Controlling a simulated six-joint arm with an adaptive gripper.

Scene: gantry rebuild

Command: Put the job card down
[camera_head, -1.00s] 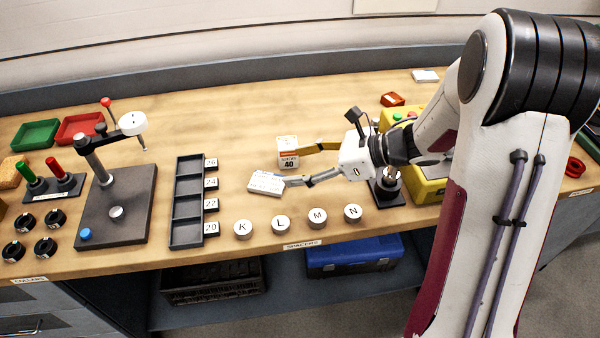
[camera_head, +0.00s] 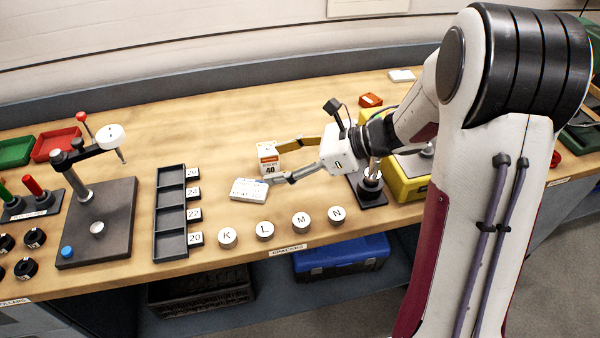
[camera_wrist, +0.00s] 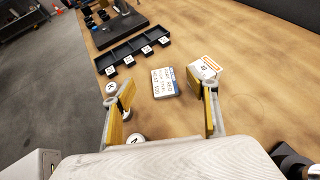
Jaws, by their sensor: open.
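The job card (camera_head: 249,189) is a small white card with printed lines. It appears to lie flat on the wooden bench, left of my gripper (camera_head: 279,163). In the wrist view the card (camera_wrist: 164,82) lies beyond my gripper (camera_wrist: 160,92), in line with the gap between the two fingers. My gripper is open, with its yellow-sided fingers wide apart and nothing between them. The lower finger's tip is close to the card's right end in the head view; I cannot tell whether they touch.
A white and orange box marked 40 (camera_head: 268,158) stands close behind the card, by the upper fingertip. A dark tray (camera_head: 172,212) with numbered slots is to the left. Round spacers (camera_head: 265,230) line the front edge. A dark-based fixture (camera_head: 368,190) stands right of my gripper.

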